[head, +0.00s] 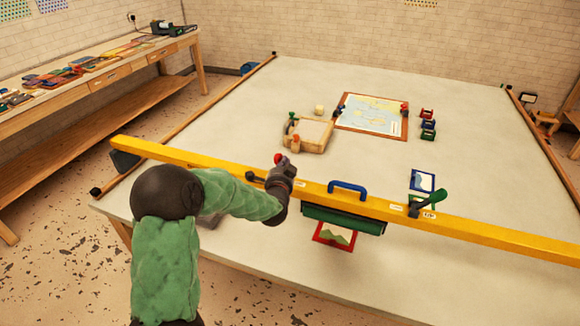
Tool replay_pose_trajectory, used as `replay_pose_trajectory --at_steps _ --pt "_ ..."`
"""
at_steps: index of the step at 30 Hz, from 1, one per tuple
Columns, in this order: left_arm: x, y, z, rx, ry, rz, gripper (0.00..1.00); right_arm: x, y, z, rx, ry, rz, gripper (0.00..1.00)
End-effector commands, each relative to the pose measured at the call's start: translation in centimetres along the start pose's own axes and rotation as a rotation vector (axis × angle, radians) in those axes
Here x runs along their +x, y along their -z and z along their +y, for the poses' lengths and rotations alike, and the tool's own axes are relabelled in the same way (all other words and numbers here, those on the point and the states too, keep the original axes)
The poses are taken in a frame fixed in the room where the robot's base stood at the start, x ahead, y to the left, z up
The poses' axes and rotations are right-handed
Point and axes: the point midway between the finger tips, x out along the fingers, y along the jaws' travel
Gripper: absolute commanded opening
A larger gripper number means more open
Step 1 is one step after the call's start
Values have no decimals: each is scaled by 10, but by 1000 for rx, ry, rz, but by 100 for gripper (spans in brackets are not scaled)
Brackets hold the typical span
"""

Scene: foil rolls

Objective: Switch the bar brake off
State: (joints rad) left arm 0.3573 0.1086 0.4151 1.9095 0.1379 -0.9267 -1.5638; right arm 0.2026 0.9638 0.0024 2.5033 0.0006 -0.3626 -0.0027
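A yellow bar (340,198) runs across the table from upper left to lower right. On its right part is a lever (428,202) with a green handle, tilted to the right, beside small white labels too small to read. A red knob (278,158) shows at the bar's left part. My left gripper (284,168) is at this knob, over the bar. The gripper is small and dark here, so I cannot tell whether its fingers are around the knob or beside it. I cannot tell which control is the brake. My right gripper is not in view.
A blue handle (347,187) stands on the bar, with a green roll (343,218) below it. A red-framed picture (334,236) and a blue-framed one (422,181) lie nearby. A wooden block tray (310,134) and a map board (371,115) lie farther back. The table's right side is mostly clear.

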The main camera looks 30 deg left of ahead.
Motion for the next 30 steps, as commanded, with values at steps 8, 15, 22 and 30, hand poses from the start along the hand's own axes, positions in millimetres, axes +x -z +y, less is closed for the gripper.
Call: replay_pose_trajectory --at_steps 8,15,22,30 --pt "2 -9 -4 -18 -4 -1 0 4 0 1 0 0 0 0" --pt "3 -11 -5 -17 -4 0 0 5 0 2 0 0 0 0" --pt "3 -11 -5 -16 -4 0 0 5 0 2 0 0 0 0" --pt "3 -10 -6 -16 -4 1 0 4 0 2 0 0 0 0"
